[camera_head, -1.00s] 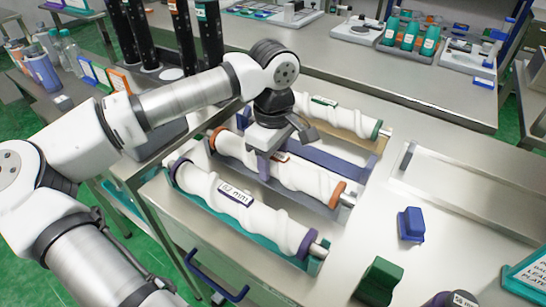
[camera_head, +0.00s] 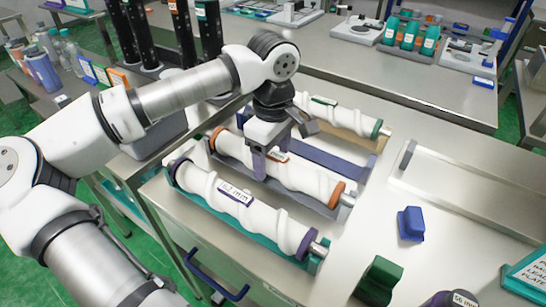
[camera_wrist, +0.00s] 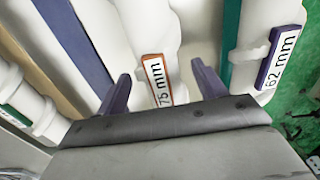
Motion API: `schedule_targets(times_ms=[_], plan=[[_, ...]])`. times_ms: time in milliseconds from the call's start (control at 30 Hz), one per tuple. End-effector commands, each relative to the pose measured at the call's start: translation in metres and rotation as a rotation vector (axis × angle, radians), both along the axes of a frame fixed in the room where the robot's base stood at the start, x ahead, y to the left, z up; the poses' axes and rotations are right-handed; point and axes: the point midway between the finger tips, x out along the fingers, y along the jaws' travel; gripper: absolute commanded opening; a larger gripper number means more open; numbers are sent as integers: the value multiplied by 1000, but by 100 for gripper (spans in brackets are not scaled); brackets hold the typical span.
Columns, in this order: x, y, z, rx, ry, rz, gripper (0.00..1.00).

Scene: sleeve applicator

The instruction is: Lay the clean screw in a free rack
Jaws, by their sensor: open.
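My gripper (camera_head: 268,165) is open just above the middle screw (camera_head: 300,178), a white spiral roller with orange collars in a grey rack (camera_head: 330,211). In the wrist view its fingers (camera_wrist: 160,78) stand apart on either side of this screw's orange-edged "75 mm" tag (camera_wrist: 158,82). A purple-collared "62 mm" screw (camera_head: 265,224) lies in the teal rack (camera_head: 316,264) at the front. A green-collared screw (camera_head: 348,118) lies in the tan rack (camera_head: 376,147) at the back. The blue rack (camera_head: 335,161) between the grey and tan racks is empty. All the screws look white; I cannot tell which is clean.
A long shallow metal tray (camera_head: 408,157) lies at the right. A blue block (camera_head: 411,224) and a green block (camera_head: 379,280) stand at the front right. Tall black cylinders (camera_head: 181,35) stand behind my arm. Some bare bench lies right of the racks.

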Motion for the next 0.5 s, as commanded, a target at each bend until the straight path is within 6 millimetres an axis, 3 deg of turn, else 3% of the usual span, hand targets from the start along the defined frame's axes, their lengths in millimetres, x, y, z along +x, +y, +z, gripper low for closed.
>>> schedule_targets(times_ms=[300,500], plan=[[1,0,69,1,-3,0,70],[0,0,99,0,-1,0,70]])
